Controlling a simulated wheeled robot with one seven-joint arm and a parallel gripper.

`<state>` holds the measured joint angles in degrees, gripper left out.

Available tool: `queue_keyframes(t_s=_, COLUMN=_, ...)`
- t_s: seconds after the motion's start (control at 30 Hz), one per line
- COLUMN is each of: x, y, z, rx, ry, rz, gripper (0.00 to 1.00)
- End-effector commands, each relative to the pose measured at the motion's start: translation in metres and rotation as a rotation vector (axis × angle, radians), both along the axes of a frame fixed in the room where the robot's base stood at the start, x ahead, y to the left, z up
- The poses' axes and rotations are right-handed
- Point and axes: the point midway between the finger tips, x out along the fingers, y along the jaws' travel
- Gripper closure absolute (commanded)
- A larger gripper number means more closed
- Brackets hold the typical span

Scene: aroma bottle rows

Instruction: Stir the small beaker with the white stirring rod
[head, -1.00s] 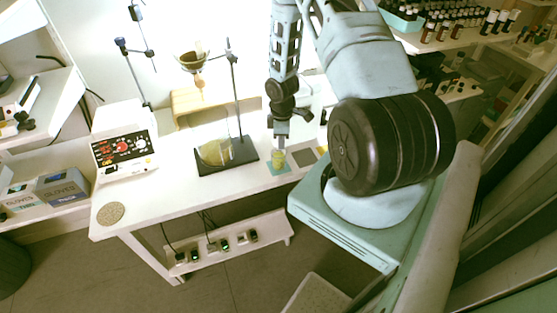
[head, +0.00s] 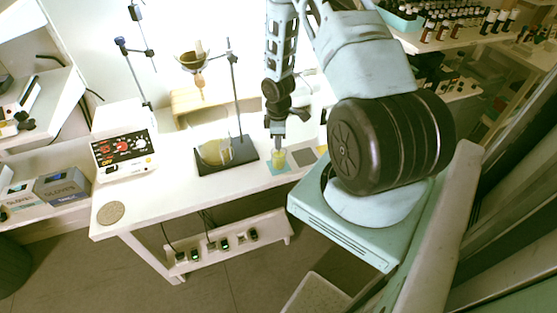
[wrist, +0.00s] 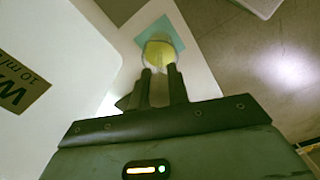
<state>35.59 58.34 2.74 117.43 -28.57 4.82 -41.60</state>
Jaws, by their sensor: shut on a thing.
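The small beaker (head: 279,158) holds yellow liquid and stands on a teal mat (head: 271,168) near the table's front edge. It also shows in the wrist view (wrist: 158,52), just beyond my fingertips, on its teal mat (wrist: 168,30). My gripper (head: 279,143) points down right above the beaker. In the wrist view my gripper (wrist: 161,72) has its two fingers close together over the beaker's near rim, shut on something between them. I cannot make out the white stirring rod; the fingers and the bright liquid hide what is held.
A larger flask with yellow liquid (head: 215,152) stands on a dark stand base (head: 240,152) to the left. A grey mat (head: 303,157) lies right of the beaker. The table's front left is mostly clear.

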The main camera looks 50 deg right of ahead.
Motion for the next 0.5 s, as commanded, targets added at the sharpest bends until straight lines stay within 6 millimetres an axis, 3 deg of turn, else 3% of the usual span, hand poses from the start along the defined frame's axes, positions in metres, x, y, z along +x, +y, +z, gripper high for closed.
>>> queue_keyframes(t_s=0.5, x=0.0, y=0.0, z=0.043, rx=0.0, ry=0.0, rz=0.0, gripper=0.99)
